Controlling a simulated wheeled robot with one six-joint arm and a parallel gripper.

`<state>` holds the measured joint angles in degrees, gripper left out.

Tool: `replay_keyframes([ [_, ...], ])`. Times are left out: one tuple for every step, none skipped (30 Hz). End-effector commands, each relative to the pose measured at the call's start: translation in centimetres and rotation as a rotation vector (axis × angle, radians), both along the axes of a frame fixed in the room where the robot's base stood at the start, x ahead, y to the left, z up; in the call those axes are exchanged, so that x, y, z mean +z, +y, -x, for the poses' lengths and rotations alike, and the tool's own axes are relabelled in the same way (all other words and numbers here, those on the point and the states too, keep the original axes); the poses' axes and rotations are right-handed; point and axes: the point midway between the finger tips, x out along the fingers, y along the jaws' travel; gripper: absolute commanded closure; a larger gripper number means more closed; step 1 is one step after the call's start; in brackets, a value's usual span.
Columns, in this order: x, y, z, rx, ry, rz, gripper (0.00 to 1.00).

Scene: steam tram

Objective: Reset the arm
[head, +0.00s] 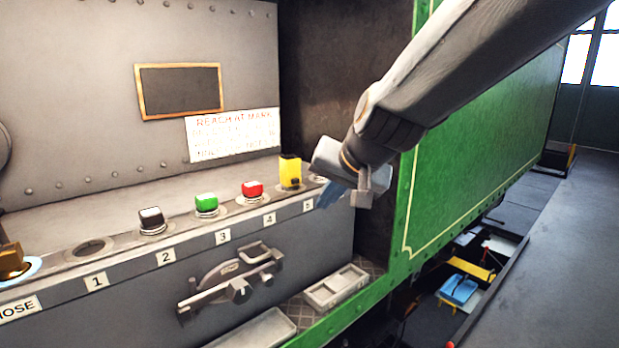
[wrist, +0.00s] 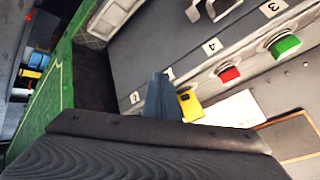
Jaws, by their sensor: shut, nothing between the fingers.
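My arm reaches in from the upper right of the head view. My gripper (head: 331,192) hangs at the right end of the row of coloured caps, just right of the yellow block (head: 290,171). Its blue fingers are together with nothing between them. In the wrist view the closed fingers (wrist: 158,98) point over the ledge, beside the yellow block (wrist: 190,105). I cannot tell from these views whether they touch anything. The gripper partly hides a ring at the right end of the ledge.
The ledge holds a red cap (head: 252,189), a green cap (head: 206,204), a black cap (head: 151,220) and an empty ring (head: 90,248). Below are a lever bracket (head: 232,283) and a divided tray (head: 336,287). A green panel (head: 480,150) stands close by on the right.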

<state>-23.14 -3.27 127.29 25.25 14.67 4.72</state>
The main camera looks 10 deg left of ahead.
Motion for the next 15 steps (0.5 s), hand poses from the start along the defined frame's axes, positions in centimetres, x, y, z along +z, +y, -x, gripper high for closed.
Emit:
replay_keyframes([
  [-1.3, -1.3, 0.2, -0.005, 0.021, 0.024, 1.0],
  [-2.2, -2.3, 0.5, -0.007, 0.035, 0.043, 1.0],
  [-3.6, -3.8, 0.9, -0.009, 0.06, 0.072, 1.0],
  [-4.8, -5.1, 1.3, -0.01, 0.081, 0.097, 1.0],
  [-6.2, -6.5, 1.9, -0.01, 0.107, 0.123, 1.0],
  [-7.9, -8.5, 2.8, -0.01, 0.141, 0.159, 1.0],
  [-9.2, -10.0, 3.6, -0.01, 0.17, 0.187, 1.0],
  [-10.5, -11.5, 4.4, -0.008, 0.199, 0.213, 1.0],
  [-12.1, -13.4, 5.7, -0.006, 0.238, 0.246, 1.0],
  [-13.2, -14.7, 6.7, -0.002, 0.268, 0.269, 1.0],
  [-14.3, -16.0, 7.7, 0.0, 0.299, 0.29, 1.0],
  [-15.6, -17.6, 9.1, 0.005, 0.338, 0.317, 1.0],
  [-16.4, -18.7, 10.1, 0.01, 0.364, 0.334, 1.0],
  [-17.2, -19.7, 11.2, 0.014, 0.391, 0.35, 1.0],
  [-18.0, -20.9, 12.4, 0.019, 0.423, 0.368, 1.0],
])
